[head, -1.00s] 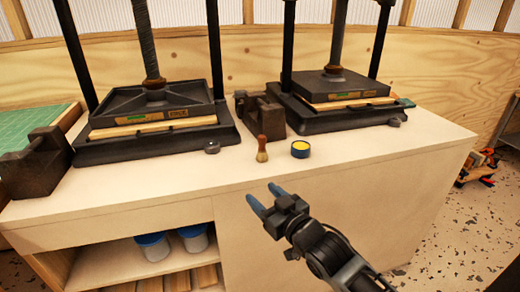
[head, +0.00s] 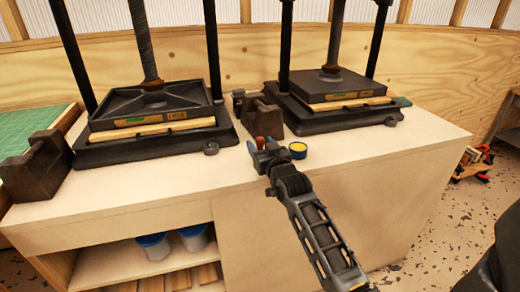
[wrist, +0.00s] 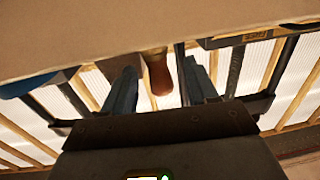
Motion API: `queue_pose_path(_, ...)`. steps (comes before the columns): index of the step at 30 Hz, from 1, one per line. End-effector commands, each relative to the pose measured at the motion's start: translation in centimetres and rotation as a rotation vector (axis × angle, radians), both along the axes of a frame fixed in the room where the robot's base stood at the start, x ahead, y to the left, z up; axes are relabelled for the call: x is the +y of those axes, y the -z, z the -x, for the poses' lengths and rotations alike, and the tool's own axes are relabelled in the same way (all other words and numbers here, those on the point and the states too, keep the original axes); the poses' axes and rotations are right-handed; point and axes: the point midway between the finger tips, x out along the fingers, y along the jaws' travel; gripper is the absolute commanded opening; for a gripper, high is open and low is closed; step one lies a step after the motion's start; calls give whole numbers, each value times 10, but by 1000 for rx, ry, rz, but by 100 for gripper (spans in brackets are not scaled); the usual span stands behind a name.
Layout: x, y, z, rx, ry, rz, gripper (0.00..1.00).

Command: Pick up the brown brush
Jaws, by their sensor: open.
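The brown brush (head: 260,142) stands upright near the front of the pale bench top, and my gripper hides its lower part in the head view. My gripper (head: 262,148) is open at the brush, with blue-grey fingers. In the wrist view the brush's brown handle (wrist: 158,78) shows between the two spread fingers of my gripper (wrist: 160,68), with a gap on each side. Its bristle end is barely visible there.
A round tin with a yellow top (head: 298,150) stands just right of my gripper. A small dark round piece (head: 211,148) lies to the left. Two black presses (head: 150,125) (head: 335,115) and a dark metal block (head: 262,113) stand behind.

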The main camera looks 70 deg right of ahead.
Motion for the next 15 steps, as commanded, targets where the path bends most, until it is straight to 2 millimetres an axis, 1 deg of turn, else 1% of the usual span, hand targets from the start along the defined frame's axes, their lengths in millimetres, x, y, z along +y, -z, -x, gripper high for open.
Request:
queue_pose_path(1, -3, 1, -4, -2, 0, -2, 58)
queue_pose_path(4, -8, 1, -7, -1, 1, -1, 58)
queue_pose_path(12, -9, 1, -8, 1, 0, 0, 58)
queue_pose_path(15, -9, 1, -8, 1, 0, -1, 49)
